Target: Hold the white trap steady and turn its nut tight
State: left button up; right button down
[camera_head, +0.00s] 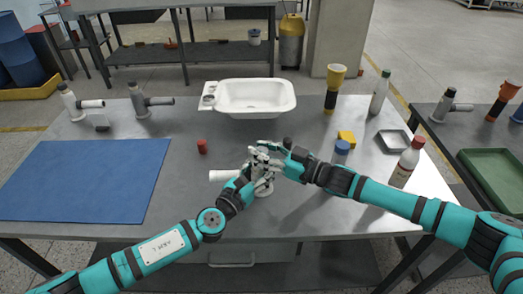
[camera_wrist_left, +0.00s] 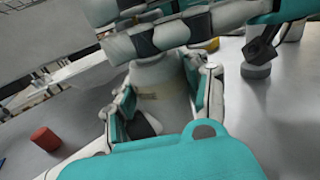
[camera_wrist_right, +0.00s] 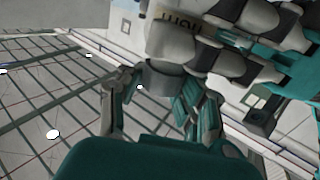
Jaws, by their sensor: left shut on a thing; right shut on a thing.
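The white trap stands near the front middle of the table; its side pipe (camera_head: 224,176) points left. My left gripper (camera_head: 257,172) is shut around the trap's body, which shows pale between the fingers in the left wrist view (camera_wrist_left: 160,82). My right gripper (camera_head: 268,150) is shut at the trap's top, just above the left one. In the right wrist view a grey ring-like part (camera_wrist_right: 165,80), which looks like the nut, sits between its fingers. Both hands hide most of the trap, and the nut's thread cannot be seen.
A white basin (camera_head: 255,98) is behind. A red-capped bottle (camera_head: 406,164) stands by my right forearm. A blue mat (camera_head: 85,182) covers the left.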

jog(key=shift+d+n+g+y, duration=0.15)
jog(key=shift+n+g+y, duration=0.45)
jog(key=shift+g, duration=0.4)
jog(key=c, duration=0.9)
grip_release()
jog(key=shift+o, duration=0.2)
jog(key=v, duration=1.2)
jog(key=shift+r, duration=0.1)
